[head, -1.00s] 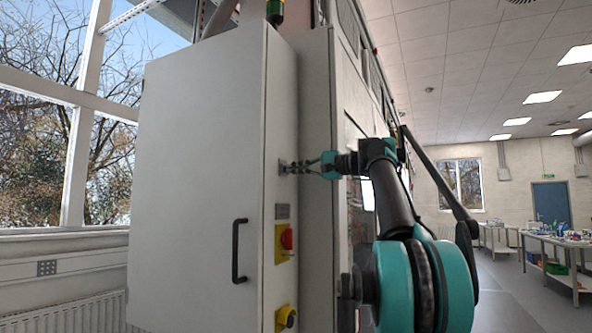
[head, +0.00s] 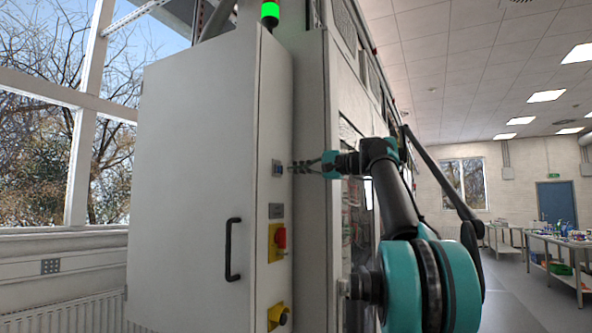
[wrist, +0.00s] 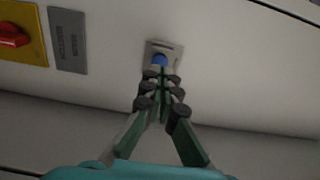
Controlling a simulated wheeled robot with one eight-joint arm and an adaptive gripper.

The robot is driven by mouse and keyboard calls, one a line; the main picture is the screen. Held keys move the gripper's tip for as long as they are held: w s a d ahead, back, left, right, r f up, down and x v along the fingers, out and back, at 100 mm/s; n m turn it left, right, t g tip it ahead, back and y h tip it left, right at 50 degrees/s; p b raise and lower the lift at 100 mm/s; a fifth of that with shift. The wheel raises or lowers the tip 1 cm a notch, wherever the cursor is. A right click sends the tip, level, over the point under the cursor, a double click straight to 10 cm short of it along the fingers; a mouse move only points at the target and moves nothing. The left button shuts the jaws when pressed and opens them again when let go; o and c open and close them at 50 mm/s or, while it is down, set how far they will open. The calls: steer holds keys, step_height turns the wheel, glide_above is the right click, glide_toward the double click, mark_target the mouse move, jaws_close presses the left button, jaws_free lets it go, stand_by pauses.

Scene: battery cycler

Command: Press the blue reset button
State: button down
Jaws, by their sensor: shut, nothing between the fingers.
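The blue reset button (wrist: 159,60) sits in a square metal plate on the cabinet's narrow side panel; in the head view the button (head: 277,168) is small, above a grey label plate. My gripper (wrist: 160,76) is shut and empty, pointing at the button. In the wrist view its fingertips overlap the lower edge of the button. In the head view my gripper (head: 294,167) is just right of the button plate, with a small gap showing between them. The wrist view does not show whether it touches.
Below the button are a grey label plate (head: 276,210), a red switch on a yellow plate (head: 277,242) and another yellow-plated knob (head: 277,317). The cabinet door (head: 196,190) has a black handle (head: 233,250). The stack light (head: 270,13) on top glows green. Benches stand far right.

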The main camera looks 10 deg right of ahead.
steer(key=v, duration=1)
steer(key=shift+w, duration=0.1)
stand_by(0.5)
steer(key=s+a+f+n+g+h, duration=0.1)
steer(key=s+a+f+g+h, duration=0.2)
steer(key=f, duration=1.8)
steer(key=a+f+n+g+h, duration=0.2)
steer(key=a+f+h, duration=0.15)
steer(key=f, duration=1.65)
steer(key=s+d+f+n+h, duration=0.1)
steer(key=s+f+h, duration=0.1)
steer(key=s+f, duration=0.5)
steer(key=s+d+f+n+g+h, duration=0.1)
steer(key=s+f+h, duration=0.2)
steer(key=s+f, duration=0.5)
steer(key=s+d+f+n+h, duration=0.1)
steer(key=s+f, duration=0.7)
steer(key=f, duration=1.3)
steer(key=shift+n+h, duration=0.6)
steer(key=shift+h, duration=0.45)
